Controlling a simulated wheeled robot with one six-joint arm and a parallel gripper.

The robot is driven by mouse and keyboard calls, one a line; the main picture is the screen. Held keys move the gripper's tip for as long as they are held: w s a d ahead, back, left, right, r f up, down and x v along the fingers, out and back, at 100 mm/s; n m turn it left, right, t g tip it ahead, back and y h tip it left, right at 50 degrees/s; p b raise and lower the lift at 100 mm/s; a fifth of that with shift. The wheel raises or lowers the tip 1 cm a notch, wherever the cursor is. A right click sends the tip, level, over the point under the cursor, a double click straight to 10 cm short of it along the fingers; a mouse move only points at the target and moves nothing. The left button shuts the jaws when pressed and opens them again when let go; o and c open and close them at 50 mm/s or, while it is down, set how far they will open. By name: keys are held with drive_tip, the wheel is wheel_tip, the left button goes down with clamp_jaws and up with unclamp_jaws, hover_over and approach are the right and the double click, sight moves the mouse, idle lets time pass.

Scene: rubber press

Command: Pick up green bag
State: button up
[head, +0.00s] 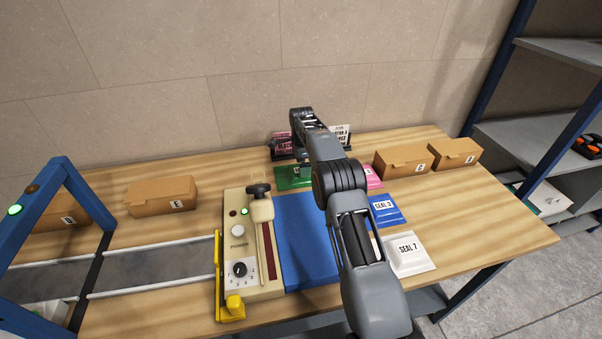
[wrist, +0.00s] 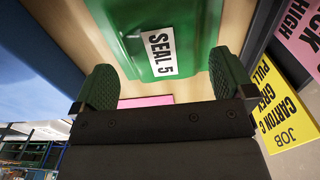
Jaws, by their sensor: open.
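The green bag (head: 291,178) lies flat on the table near the back, left of my arm in the head view. In the wrist view the green bag (wrist: 193,30) fills the upper middle, with a white label reading SEAL 5. My gripper (wrist: 160,88) is open, its two green textured finger pads apart, with the bag beyond and between them. I cannot tell whether the pads touch the bag. In the head view my arm hides part of the table and the fingers are not clear.
A blue bag (head: 386,211), a white bag (head: 408,254) and a pink bag (head: 373,177) lie to the right. A press (head: 250,257) and blue mat (head: 302,243) stand in front. Cardboard boxes (head: 402,160) are at the back right; sign cards (head: 282,145) stand behind the green bag.

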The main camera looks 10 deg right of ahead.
sight(297, 173)
drive_tip(key=shift+w+f+p, duration=0.1)
drive_tip(key=shift+f+p, duration=0.25)
drive_tip(key=shift+f, duration=1.45)
drive_tip(key=c, duration=0.9)
drive_tip(key=shift+r, duration=0.1)
drive_tip(key=shift+c, duration=0.2)
